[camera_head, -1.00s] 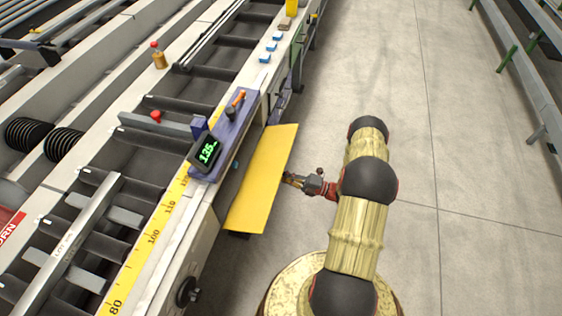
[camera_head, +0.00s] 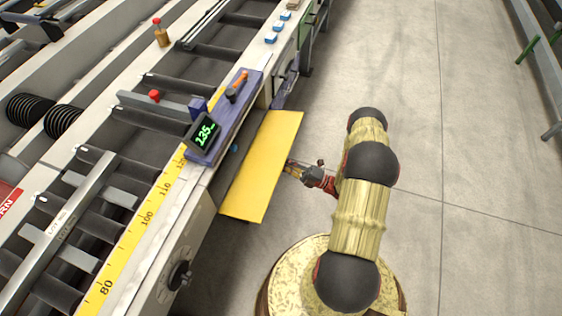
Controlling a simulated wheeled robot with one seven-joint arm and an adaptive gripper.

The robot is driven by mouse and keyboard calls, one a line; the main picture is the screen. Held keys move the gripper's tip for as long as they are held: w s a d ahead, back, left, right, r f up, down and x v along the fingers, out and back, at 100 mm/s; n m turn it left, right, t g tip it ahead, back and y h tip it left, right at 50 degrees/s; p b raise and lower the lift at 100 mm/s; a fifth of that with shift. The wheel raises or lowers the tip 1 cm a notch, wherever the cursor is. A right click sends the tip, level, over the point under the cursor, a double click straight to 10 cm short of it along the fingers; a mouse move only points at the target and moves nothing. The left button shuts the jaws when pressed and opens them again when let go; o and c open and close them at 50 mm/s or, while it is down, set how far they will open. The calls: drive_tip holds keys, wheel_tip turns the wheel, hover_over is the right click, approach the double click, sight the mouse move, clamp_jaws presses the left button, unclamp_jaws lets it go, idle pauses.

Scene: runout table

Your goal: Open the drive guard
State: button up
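The drive guard is a yellow panel (camera_head: 262,165) on the side of the runout table. It stands out from the table side at an angle, with a dark gap showing along its left. My gripper (camera_head: 291,168) is at the guard's right edge, about midway along it. Its fingertips are at or very close to the edge. They are too small to tell whether they touch or hold it, or whether they are open or shut. No handle on the guard can be made out.
A purple bracket with a green-lit display (camera_head: 204,132) and an orange-handled lever (camera_head: 238,86) sits on the table edge above the guard. A black knob (camera_head: 179,275) is on the table side below. The floor (camera_head: 420,120) to the right is clear.

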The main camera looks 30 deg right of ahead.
drive_tip(key=shift+o, duration=1.1)
drive_tip(key=v, duration=1.2)
drive_tip(key=shift+f, duration=0.1)
